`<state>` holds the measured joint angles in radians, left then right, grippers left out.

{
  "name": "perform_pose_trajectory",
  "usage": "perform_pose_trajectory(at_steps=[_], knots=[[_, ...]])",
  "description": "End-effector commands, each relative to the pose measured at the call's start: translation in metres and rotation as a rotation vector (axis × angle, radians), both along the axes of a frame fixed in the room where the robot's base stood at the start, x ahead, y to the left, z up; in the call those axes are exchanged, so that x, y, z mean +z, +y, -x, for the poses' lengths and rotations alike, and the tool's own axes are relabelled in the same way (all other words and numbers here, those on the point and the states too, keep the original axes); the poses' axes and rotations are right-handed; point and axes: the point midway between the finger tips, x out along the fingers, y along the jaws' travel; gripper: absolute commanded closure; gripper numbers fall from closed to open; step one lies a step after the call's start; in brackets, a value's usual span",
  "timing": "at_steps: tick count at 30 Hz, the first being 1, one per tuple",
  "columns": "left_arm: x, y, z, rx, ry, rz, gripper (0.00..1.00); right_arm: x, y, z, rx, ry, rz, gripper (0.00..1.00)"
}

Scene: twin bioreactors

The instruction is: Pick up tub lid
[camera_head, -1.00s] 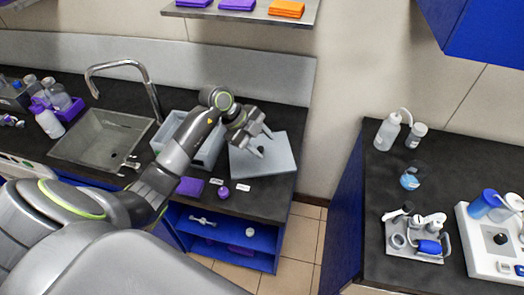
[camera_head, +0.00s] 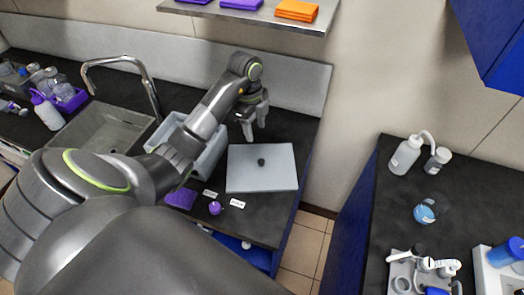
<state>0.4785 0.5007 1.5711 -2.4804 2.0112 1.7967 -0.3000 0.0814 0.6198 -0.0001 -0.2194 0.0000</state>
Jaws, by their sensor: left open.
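The tub lid (camera_head: 262,178) is a flat light-grey panel with a small black knob (camera_head: 261,162) at its middle. It lies on the dark counter to the right of the grey tub (camera_head: 212,160). My left gripper (camera_head: 257,133) is open and empty, fingers pointing down, above the back edge of the lid and behind the knob. It looks apart from the lid. My left arm hides part of the tub. My right gripper is not in view.
The sink and tap (camera_head: 122,66) are left of the tub. A purple cloth (camera_head: 181,198), a small purple item (camera_head: 214,208) and white labels lie in front of the lid. A shelf (camera_head: 240,15) hangs above. A second counter (camera_head: 375,215) with bottles stands right, across a floor gap.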

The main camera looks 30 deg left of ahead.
Motion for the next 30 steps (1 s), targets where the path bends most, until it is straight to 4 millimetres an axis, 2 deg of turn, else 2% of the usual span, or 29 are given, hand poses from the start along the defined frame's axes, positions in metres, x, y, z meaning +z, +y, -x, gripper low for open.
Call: perform_pose_trajectory(at_steps=[1,5,8,13,16,24,30], knots=[[-0.012,-0.001,0.0,-0.001,0.0,0.001,0.52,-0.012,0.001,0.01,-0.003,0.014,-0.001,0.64],[-0.028,-0.003,-0.001,-0.002,0.0,0.002,0.52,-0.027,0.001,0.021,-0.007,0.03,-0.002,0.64],[-0.039,-0.005,-0.001,-0.002,-0.001,0.002,0.52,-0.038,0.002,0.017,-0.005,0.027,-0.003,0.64],[-0.059,-0.007,-0.001,-0.002,-0.001,0.002,0.52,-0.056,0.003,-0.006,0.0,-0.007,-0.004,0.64],[-0.07,-0.008,-0.001,-0.002,-0.001,0.002,0.52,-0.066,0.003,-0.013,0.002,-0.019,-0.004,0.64],[-0.1,-0.011,-0.002,-0.002,-0.001,0.002,0.52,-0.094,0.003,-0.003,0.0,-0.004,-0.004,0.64],[-0.106,-0.012,-0.002,-0.002,-0.001,0.002,0.52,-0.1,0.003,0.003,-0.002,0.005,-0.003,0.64]])
